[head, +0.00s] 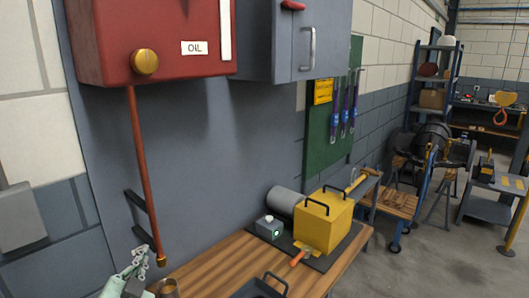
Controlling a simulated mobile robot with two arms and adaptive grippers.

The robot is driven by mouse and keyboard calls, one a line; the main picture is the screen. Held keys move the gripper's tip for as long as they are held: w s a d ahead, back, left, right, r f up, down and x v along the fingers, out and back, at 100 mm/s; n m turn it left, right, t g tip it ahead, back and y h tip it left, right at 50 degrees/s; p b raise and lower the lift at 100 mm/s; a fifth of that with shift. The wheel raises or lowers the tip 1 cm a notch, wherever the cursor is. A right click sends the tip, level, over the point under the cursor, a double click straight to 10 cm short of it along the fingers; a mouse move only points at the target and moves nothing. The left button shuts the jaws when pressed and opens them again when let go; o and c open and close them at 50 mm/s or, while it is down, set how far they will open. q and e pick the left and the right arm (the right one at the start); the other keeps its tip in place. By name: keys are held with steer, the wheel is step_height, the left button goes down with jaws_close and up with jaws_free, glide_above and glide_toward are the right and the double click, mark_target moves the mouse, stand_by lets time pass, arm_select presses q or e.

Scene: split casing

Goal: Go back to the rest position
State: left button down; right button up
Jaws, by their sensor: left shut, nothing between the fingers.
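My left gripper (140,257) shows at the lower left, its pale arm coming in from the bottom edge. It is shut and empty, in front of the grey wall panel, beside the lower end of a copper pipe (143,170). My right gripper is not in view. A yellow casing (322,226) with black handles on top stands on a dark mat (345,246) on the wooden bench (205,262), well to the right of the left gripper.
A red tank (150,40) marked OIL and a grey cabinet (290,40) hang above. A grey control box (269,227), grey cylinder (284,200) and orange-handled tool (298,257) are near the casing. A brownish cup (168,289) and black tray (256,290) are at the bottom edge.

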arm_select(q)
steer(key=s+d+f+n+g, duration=0.1)
steer(key=s+f+g, duration=0.2)
steer(key=s+f, duration=0.4)
steer(key=s+d+f+n+g, duration=0.1)
steer(key=s+f+g, duration=0.35)
steer(key=f, duration=0.55)
steer(key=s+d+f+n+g+h, duration=0.1)
steer(key=s+d+f+g, duration=0.15)
steer(key=s, duration=0.35)
steer(key=s+d+f+g+h, duration=0.1)
steer(key=s+f, duration=0.3)
steer(key=s, duration=0.2)
steer(key=s+d+f+n+g+h, duration=0.1)
steer(key=s+d+f+g, duration=0.15)
steer(key=s, duration=0.35)
step_height(320, 180, down, 27)
steer(key=s+g+b, duration=0.1)
steer(key=s+b, duration=0.1)
steer(key=s+a+f, duration=0.1)
steer(key=s+f, duration=0.7)
steer(key=f, duration=0.1)
steer(key=s+a+f+g+b, duration=0.1)
steer(key=s+a+f, duration=0.1)
steer(key=s+f, duration=0.7)
steer(key=shift+a+m, duration=0.3)
steer(key=shift+m, duration=0.1)
steer(key=shift+f, duration=0.1)
